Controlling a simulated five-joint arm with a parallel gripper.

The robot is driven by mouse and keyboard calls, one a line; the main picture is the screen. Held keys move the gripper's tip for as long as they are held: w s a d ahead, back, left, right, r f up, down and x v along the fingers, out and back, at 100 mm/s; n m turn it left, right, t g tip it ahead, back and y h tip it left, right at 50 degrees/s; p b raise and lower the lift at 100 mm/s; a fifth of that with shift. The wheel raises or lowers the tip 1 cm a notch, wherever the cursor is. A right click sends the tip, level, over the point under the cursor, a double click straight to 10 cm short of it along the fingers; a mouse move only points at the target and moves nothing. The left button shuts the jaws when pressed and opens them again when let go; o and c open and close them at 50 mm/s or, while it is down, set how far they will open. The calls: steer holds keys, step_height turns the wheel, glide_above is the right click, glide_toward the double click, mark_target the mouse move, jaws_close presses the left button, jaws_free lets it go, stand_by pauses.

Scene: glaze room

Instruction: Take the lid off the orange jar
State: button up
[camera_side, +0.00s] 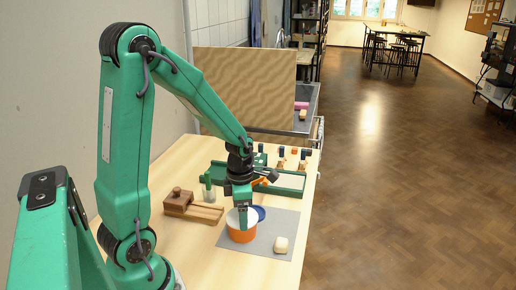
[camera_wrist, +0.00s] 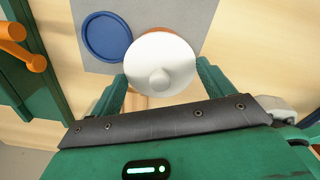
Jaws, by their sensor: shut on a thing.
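The orange jar (camera_side: 242,235) stands on a grey mat (camera_side: 262,248) in the side view. Its white lid (camera_wrist: 172,50), round with a central knob, fills the space between my fingers in the wrist view. A sliver of the orange jar (camera_wrist: 182,34) shows past the lid's far edge. My gripper (camera_side: 242,218) points down over the jar, its fingers on either side of the lid and shut on it. I cannot tell whether the lid sits on the jar or is slightly raised. The jar's body is mostly hidden in the wrist view.
A blue disc (camera_wrist: 107,37) lies beside the jar on the mat. A wooden block set (camera_side: 190,206) stands left of the mat. A green tray (camera_side: 290,183) with small items is behind. Table in front of the wooden set is clear.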

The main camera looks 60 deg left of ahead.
steer(key=shift+r, duration=0.1)
steer(key=shift+r, duration=0.7)
step_height(320, 180, up, 3)
steer(key=shift+d+f, duration=0.1)
steer(key=shift+d, duration=0.05)
steer(key=s+d+r, duration=0.2)
steer(key=d+r, duration=0.4)
steer(key=d, duration=0.5)
steer(key=shift+s+r, duration=0.2)
steer(key=shift+r, duration=0.1)
steer(key=shift+w, duration=0.1)
steer(key=w+d+f, duration=0.2)
steer(key=w+f, duration=0.3)
steer(key=w, duration=0.6)
steer(key=shift+f, duration=0.3)
